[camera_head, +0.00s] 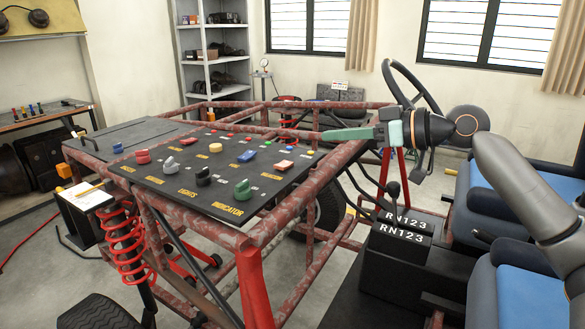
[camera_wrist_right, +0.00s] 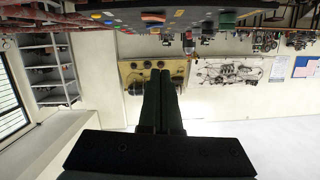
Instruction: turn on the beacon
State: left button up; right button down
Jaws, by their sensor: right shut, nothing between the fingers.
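A black control panel (camera_head: 150,184) lies on the red frame. It carries a red knob (camera_head: 143,156), grey knob (camera_head: 170,164), black knob (camera_head: 203,176), green knob (camera_head: 242,190), yellow button (camera_head: 215,148), blue switch (camera_head: 246,156) and red switch (camera_head: 284,165). My right gripper (camera_head: 326,136) is shut and empty, pointing left near the panel's far right corner in the picture. In the right wrist view its fingers (camera_wrist_right: 160,74) are together, with the panel edge upside down at the top. My left gripper is not in view.
The red tubular frame (camera_head: 265,232) surrounds the panel. Black boxes marked "RN123" (camera_head: 398,245) with a lever (camera_head: 393,190), a steering wheel (camera_head: 408,85) and blue seats (camera_head: 526,290) stand to the right. A shelf (camera_head: 213,70) is behind. The space above the panel looks clear.

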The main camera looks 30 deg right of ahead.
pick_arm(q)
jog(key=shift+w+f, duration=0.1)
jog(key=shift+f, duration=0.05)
pick_arm(e)
jog(key=shift+w+f, duration=0.1)
jog(key=shift+f, duration=0.1)
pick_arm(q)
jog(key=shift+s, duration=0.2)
pick_arm(e)
jog(key=p, duration=0.4)
send_over(291, 173)
jog(key=shift+w+d+f, duration=0.1)
jog(key=shift+w+f, duration=0.15)
jog(key=shift+f, duration=0.75)
notch_tip(291, 173, down, 3)
jog(key=shift+s+f+b, duration=0.1)
jog(key=shift+b, duration=0.4)
jog(key=shift+s+f, duration=0.1)
jog(key=shift+f, duration=0.4)
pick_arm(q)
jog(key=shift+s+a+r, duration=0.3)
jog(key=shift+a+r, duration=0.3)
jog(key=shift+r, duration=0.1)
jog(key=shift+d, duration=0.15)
pick_arm(e)
jog(key=shift+f, duration=0.15)
